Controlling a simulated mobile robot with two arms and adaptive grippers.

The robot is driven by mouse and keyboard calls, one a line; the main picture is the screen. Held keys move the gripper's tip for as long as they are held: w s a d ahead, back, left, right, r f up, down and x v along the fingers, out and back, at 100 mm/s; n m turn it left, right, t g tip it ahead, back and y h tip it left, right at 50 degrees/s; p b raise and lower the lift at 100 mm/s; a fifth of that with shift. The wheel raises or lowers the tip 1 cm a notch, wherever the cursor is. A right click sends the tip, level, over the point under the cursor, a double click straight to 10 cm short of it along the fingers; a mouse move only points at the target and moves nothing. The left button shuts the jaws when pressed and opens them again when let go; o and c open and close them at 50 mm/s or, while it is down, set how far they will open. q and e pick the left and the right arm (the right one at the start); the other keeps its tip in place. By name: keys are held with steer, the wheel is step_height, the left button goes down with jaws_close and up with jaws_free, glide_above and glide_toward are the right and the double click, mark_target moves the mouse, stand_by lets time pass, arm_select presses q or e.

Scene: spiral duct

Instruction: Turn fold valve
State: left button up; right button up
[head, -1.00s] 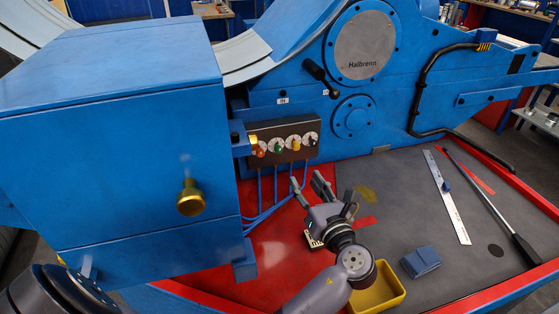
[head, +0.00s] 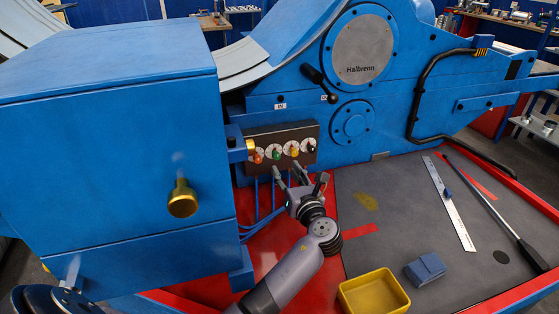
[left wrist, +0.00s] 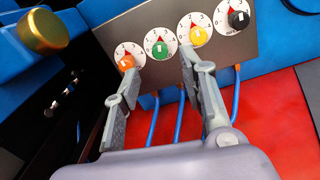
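A dark valve panel (head: 250,140) on the blue machine carries a row of dials with orange (head: 258,157), green (head: 276,153), yellow (head: 294,151) and black (head: 311,146) knobs. I cannot read which one is the fold valve. My left gripper (head: 288,173) is open and empty just below the panel. In the left wrist view its fingers (left wrist: 160,62) stand spread. The left fingertip overlaps the lower edge of the orange knob's dial (left wrist: 127,62); the right one is under the yellow knob (left wrist: 198,36). The green knob (left wrist: 160,48) shows between them. Contact cannot be told. My right gripper is out of view.
A blue housing with a brass knob (head: 183,199) stands left of the panel. Blue hoses (head: 257,200) hang below the dials. A yellow bin (head: 374,292), blue block (head: 426,268), steel ruler (head: 447,202) and black-handled bar (head: 530,254) lie right on the grey mat (head: 390,220).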

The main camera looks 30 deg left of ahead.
mark_target(277, 158)
arm_select(q)
steer(key=x, duration=0.6)
steer(key=shift+c, duration=0.3)
jaws_close()
